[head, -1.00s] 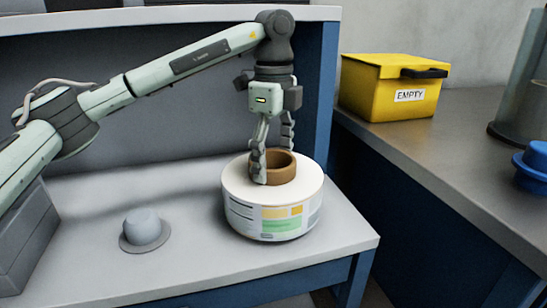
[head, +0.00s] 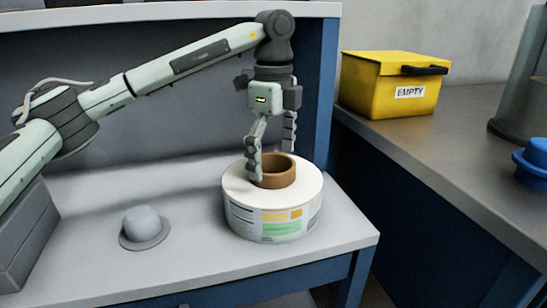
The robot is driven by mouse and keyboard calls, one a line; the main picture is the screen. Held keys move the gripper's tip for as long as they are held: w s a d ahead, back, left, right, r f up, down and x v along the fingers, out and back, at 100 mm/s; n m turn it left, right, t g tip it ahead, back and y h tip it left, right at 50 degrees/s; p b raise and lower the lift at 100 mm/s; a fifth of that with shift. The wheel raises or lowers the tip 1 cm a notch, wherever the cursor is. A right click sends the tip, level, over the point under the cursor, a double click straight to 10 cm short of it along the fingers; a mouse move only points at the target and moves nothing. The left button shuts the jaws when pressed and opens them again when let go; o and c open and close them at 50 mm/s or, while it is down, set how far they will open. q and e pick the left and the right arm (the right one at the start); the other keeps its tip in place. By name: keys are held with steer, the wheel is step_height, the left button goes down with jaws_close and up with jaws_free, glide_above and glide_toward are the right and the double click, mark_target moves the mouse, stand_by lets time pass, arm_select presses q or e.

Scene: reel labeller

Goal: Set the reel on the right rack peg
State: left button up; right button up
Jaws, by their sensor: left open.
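The reel (head: 272,215) is a thick white roll with a brown core ring rising from its middle and a printed label on its side. It lies flat near the right front corner of the grey table (head: 190,270). My left gripper (head: 271,164) points down over the reel. Its fingers are spread open on either side of the core, the near finger low in front of its left side. I cannot make out a rack peg for certain. My right gripper is out of view.
A grey domed knob on a round base (head: 142,226) stands left of the reel. A yellow box marked EMPTY (head: 391,86) sits on the bench at right. A blue flanged piece (head: 533,162) and a tall grey cylinder (head: 522,85) stand at the right edge.

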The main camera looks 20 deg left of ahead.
arm_select(q)
step_height(320, 180, up, 12)
steer(key=shift+r, duration=0.15)
stand_by(0.6)
